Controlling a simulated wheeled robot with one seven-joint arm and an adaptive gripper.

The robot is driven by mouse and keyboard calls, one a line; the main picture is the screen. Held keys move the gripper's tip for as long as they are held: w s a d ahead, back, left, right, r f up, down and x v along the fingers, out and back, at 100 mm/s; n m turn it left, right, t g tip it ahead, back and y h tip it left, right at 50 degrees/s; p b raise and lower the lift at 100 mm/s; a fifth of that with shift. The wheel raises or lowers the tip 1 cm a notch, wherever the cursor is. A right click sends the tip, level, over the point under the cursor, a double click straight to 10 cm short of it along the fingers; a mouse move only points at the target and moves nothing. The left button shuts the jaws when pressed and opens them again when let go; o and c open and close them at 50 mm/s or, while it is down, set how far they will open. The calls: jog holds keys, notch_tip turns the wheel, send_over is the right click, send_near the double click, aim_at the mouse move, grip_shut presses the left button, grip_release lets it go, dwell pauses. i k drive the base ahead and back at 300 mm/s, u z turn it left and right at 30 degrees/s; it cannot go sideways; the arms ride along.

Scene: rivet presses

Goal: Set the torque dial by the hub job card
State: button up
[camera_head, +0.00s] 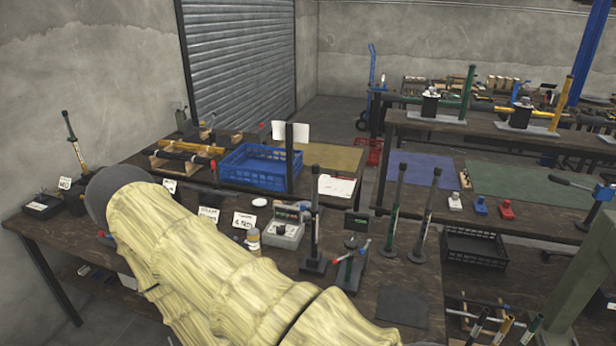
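A grey box-shaped device (284,233) with a dark top panel stands on the near bench; it may carry the torque dial, but the dial and its setting are too small to read. Small white cards with dark lettering stand on the bench: one at the far left (65,183), one behind my arm (170,186), and two left of the device (209,214) (244,220). I cannot tell which is the hub job card. A larger white sheet with red marks (337,187) lies further back. My yellow-sleeved arm crosses the near bench and hides part of it. My gripper is not visible.
A blue crate (261,168) sits behind the cards. Upright black tools (315,240) and a small press with a red-tipped lever (351,262) stand right of the device. A black crate (474,249) is further right. A dark mat (403,307) lies bare at front right.

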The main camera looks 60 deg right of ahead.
aim_at(280, 230)
jog(key=z, duration=0.7)
jog(key=i, duration=0.8)
jog(key=z, duration=0.75)
